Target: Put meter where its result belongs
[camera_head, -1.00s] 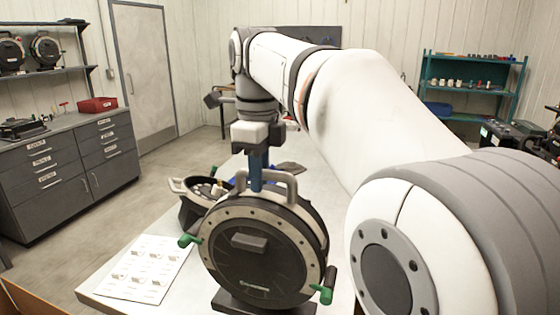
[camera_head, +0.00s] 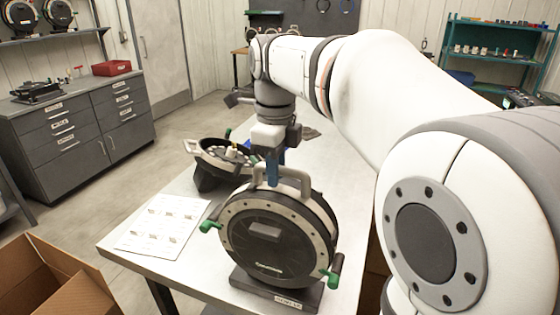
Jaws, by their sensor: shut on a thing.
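The seed meter (camera_head: 270,255) is a round black disc housing with a pale bolted rim, green levers and a grey top handle (camera_head: 293,180). It stands upright on or just over a dark labelled stand (camera_head: 275,289) at the near end of the white table (camera_head: 150,245); I cannot tell if a gap lies between them. My gripper (camera_head: 274,175) points down from above and is shut on the handle. My wrist hides part of the handle and the table behind it.
A sheet with small pictures (camera_head: 163,225) lies left of the meter. An open black housing (camera_head: 222,160) with parts stands behind it. A cardboard box (camera_head: 50,280) is at lower left. Grey drawer cabinets (camera_head: 75,130) stand at left, a red bin (camera_head: 111,68) on top. Similar meters (camera_head: 20,14) sit on the shelf.

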